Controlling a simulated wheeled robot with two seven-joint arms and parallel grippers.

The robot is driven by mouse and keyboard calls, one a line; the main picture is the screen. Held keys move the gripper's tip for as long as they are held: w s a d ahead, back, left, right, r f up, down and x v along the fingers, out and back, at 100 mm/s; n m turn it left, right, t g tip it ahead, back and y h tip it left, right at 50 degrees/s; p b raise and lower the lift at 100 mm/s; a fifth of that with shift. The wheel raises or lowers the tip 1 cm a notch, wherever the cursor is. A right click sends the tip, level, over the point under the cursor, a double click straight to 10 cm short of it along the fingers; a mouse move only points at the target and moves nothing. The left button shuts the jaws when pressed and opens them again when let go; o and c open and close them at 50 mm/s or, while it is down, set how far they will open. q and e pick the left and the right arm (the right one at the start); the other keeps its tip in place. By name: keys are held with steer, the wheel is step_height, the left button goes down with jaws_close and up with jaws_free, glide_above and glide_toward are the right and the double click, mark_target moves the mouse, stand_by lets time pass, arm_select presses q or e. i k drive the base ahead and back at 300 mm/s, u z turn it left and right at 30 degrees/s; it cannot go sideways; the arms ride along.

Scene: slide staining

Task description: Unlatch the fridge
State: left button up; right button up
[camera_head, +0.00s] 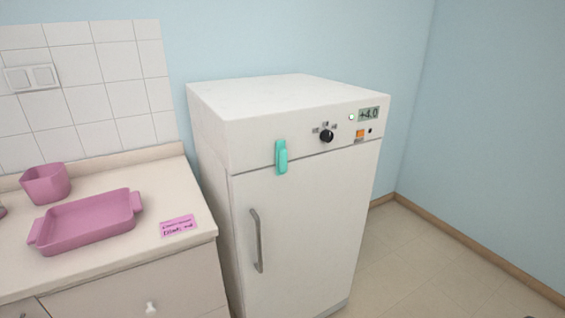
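The white fridge (297,220) stands right of the counter, and its door looks closed. A teal latch (282,157) sits upright across the seam between the top panel and the door, near the door's left side. A grey vertical handle (257,241) is on the door below it. The top panel carries a black knob (326,136), an orange switch (360,134) and a display (369,114) that reads +4.0. Neither of my grippers shows in the head view.
The counter (120,255) at the left holds a pink tray (88,222), a pink cup (46,184) and a pink note (178,225). Its right end stands close to the fridge. Bare floor (420,250) shows right of the fridge.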

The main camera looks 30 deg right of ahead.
mark_target(281, 151)
steer(key=z, duration=2.85)
steer(key=i, duration=2.65)
steer(key=u, duration=2.8)
